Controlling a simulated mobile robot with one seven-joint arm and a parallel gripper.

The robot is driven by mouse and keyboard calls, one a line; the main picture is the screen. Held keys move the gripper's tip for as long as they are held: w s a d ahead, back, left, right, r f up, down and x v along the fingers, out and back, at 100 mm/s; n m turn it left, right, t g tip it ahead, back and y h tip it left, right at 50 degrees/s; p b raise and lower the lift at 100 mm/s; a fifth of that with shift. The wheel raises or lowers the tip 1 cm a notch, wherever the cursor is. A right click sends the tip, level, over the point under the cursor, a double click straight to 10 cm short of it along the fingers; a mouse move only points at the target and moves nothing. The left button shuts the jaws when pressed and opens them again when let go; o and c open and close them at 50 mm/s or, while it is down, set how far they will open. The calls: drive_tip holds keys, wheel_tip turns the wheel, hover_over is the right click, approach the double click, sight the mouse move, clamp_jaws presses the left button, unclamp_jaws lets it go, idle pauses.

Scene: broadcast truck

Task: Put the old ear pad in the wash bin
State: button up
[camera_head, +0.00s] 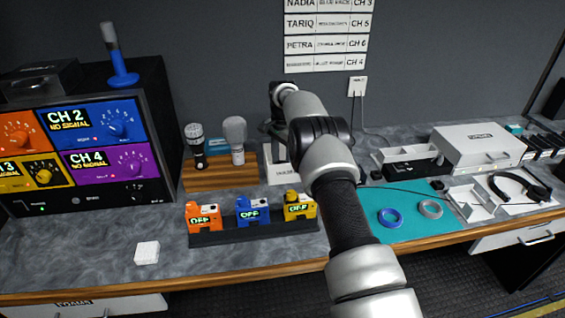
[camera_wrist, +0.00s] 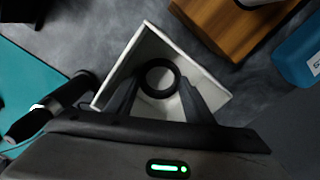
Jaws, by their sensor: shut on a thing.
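The old ear pad (camera_wrist: 160,62) is a dark ring. In the wrist view it sits between the fingertips of my gripper (camera_wrist: 159,84), which is shut on it. Behind it in that view is the white, square, open wash bin (camera_wrist: 208,78), and the pad lies over the bin's opening. I cannot tell whether the pad is above the rim or inside. In the head view the bin (camera_head: 280,175) stands at the back of the counter, partly hidden by my arm. The pad and fingertips are hidden there.
A wooden block with microphones (camera_head: 218,176) stands left of the bin. In front is a rack with orange, blue and yellow units (camera_head: 252,226). Right of my arm, a teal mat (camera_head: 420,228) holds a blue ring (camera_head: 390,217) and a grey ring (camera_head: 430,208).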

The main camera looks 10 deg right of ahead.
drive_tip(key=o, duration=0.7)
drive_tip(key=shift+f, duration=0.1)
